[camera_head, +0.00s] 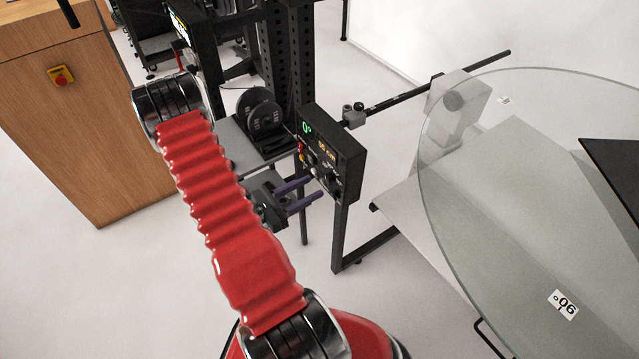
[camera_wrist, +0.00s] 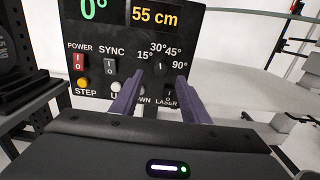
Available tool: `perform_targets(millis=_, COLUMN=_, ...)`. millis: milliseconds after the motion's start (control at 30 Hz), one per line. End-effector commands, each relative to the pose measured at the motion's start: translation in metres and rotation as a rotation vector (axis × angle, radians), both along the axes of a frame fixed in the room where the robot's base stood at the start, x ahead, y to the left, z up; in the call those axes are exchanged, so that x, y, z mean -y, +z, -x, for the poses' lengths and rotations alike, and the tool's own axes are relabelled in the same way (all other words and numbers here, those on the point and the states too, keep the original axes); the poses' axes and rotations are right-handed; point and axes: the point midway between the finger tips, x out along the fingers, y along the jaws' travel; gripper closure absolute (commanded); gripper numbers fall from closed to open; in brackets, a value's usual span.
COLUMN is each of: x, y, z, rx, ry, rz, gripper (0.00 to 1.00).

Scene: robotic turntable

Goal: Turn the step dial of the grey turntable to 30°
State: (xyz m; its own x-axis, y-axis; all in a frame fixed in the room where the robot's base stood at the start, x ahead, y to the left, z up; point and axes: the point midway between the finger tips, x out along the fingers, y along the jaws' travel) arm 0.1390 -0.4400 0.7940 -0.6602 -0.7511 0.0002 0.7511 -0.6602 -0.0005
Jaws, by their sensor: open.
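The step dial (camera_wrist: 160,68) is a dark round knob on the black control panel (camera_head: 347,160), ringed by the marks 15°, 30°, 45° and 90°. In the wrist view the dial appears between and just above the fingertips. In the head view the gripper (camera_head: 312,189) is in front of the panel's lower part. I cannot tell whether it touches.
A red power switch (camera_wrist: 79,62), a sync switch (camera_wrist: 111,68) and a yellow step button (camera_wrist: 83,83) lie left of the dial. A laser switch (camera_wrist: 170,90) is below it. The clear turntable disc (camera_head: 500,200) extends to the right. A wooden cabinet (camera_head: 100,130) stands at left.

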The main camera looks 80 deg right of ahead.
Motion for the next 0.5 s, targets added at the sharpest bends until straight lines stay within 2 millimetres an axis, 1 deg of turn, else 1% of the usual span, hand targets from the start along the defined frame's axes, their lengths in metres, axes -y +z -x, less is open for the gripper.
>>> perform_targets(millis=100, x=0.010, y=0.000, z=0.010, rx=0.000, ry=-0.004, rz=0.000, gripper=0.58)
perform_targets(millis=300, x=0.026, y=0.000, z=0.023, rx=0.001, ry=-0.003, rz=0.001, gripper=0.58)
perform_targets(millis=500, x=0.033, y=0.000, z=0.029, rx=0.001, ry=-0.001, rz=0.001, gripper=0.58)
